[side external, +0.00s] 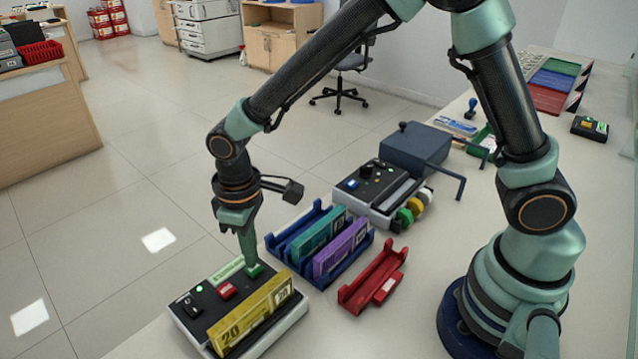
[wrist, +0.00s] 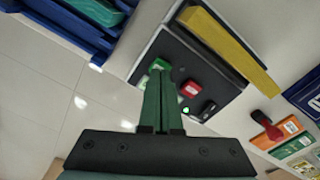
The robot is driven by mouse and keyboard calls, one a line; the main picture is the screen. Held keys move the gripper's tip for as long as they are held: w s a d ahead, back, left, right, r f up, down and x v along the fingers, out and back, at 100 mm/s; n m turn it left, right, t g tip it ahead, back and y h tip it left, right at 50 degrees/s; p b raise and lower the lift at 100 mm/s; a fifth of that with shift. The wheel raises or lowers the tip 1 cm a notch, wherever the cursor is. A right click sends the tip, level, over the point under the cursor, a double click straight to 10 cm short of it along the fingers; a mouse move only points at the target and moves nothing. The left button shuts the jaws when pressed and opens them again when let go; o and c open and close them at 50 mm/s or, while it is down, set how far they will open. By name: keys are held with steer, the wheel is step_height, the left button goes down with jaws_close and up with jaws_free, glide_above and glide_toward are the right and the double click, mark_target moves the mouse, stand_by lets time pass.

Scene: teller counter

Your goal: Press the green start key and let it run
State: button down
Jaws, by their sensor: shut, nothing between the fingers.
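A note machine with a black top panel (side external: 208,300) and pale base stands at the counter's front edge. Its green key (side external: 256,270) sits at the panel's far corner and also shows in the wrist view (wrist: 158,64). My gripper (side external: 251,264) is shut and empty, pointing down with its tips at the green key. The tips look in contact, but I cannot tell how far the key is pressed. A red key (side external: 227,290), a black switch (side external: 190,306) and a lit green lamp (side external: 199,289) are beside it. A yellow 20 note bundle (side external: 245,318) stands along the machine.
A blue rack (side external: 316,212) with teal and purple bundles stands close behind the machine. A red holder (side external: 372,276) is to its right. A second machine (side external: 372,184) with coloured rolls and a grey-blue box (side external: 414,148) stand farther back. Floor lies beyond the counter's left edge.

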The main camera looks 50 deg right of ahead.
steer(key=shift+f, duration=0.8)
step_height(320, 180, up, 9)
stand_by(1.3)
steer(key=s+d+r+m+t, duration=0.2)
steer(key=d+r, duration=0.1)
steer(key=d, duration=0.3)
steer(key=s+d+r+m+t, duration=0.1)
steer(key=s+d+r+m, duration=0.1)
steer(key=d, duration=0.5)
steer(key=s+d+r+m+t, duration=0.2)
steer(key=s+d+r, duration=0.1)
steer(key=d+r, duration=0.2)
steer(key=shift+s+d+t, duration=0.3)
steer(key=shift+s+d, duration=0.1)
steer(key=shift+d, duration=0.5)
